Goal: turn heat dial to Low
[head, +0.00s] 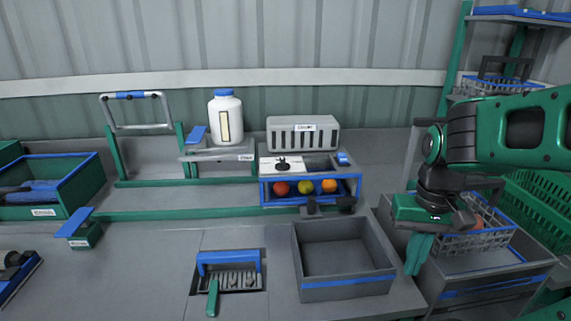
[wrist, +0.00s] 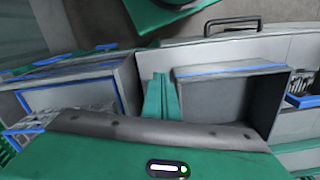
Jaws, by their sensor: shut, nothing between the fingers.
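A black knob (head: 282,163), which looks like the dial, sits on a white panel on top of a blue-edged box (head: 262,190) in the middle of the bench in the head view. Its pointer direction and any markings are too small to read. My gripper (head: 418,262) is at the right, well away from the knob, pointing down between the grey bin and the basket. Its green fingers are together and empty; they also show in the wrist view (wrist: 160,97). The knob cannot be made out in the wrist view.
A grey bin (head: 345,291) stands just left of my gripper, and a wire basket (head: 490,240) is to its right. A grey slotted box (head: 302,142) and a white bottle (head: 226,125) stand behind. Red, yellow-green and orange balls show in the blue-edged box's front.

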